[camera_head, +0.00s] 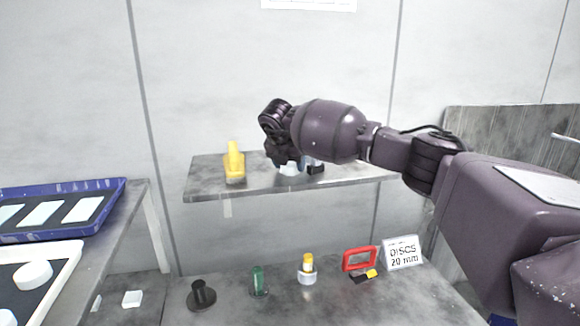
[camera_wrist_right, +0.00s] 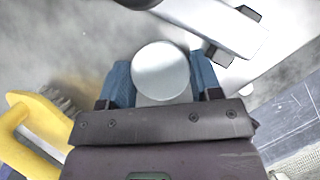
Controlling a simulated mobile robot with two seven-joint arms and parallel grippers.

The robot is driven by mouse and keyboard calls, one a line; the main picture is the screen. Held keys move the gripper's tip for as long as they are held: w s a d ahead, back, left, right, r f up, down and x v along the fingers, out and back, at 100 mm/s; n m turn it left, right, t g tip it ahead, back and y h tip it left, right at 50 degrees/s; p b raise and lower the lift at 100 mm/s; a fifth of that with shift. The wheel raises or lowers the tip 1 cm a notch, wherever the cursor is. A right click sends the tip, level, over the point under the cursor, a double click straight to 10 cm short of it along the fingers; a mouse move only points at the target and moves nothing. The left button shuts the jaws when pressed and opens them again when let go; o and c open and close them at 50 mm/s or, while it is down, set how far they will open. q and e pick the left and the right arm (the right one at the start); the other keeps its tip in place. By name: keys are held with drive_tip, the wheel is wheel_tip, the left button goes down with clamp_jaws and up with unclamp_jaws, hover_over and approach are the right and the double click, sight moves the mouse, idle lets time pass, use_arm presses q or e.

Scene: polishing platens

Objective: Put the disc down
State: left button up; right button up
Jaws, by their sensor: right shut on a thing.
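My right gripper (camera_wrist_right: 160,80) is shut on a round pale grey disc (camera_wrist_right: 161,69), which sits between its two blue fingers in the right wrist view. In the head view the right gripper (camera_head: 288,166) is at the raised grey shelf (camera_head: 210,181), and the arm comes in from the right. The disc cannot be made out clearly there. A pale metal device (camera_wrist_right: 215,25) with black knobs lies just beyond the fingers in the wrist view. I cannot tell whether the disc touches it or the shelf. My left gripper is not in view.
A yellow-handled brush (camera_head: 235,163) stands on the shelf left of the gripper. Below, a bench holds a black stand (camera_head: 201,295), a green bottle (camera_head: 259,281), a yellow-topped pot (camera_head: 307,269), a red frame (camera_head: 359,258) and a discs sign (camera_head: 402,253). A blue tray (camera_head: 110,192) is at left.

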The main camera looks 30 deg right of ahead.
sight(290, 164)
wheel_tip(290, 164, up, 20)
drive_tip(key=b, duration=0.1)
drive_tip(key=shift+b, duration=0.35)
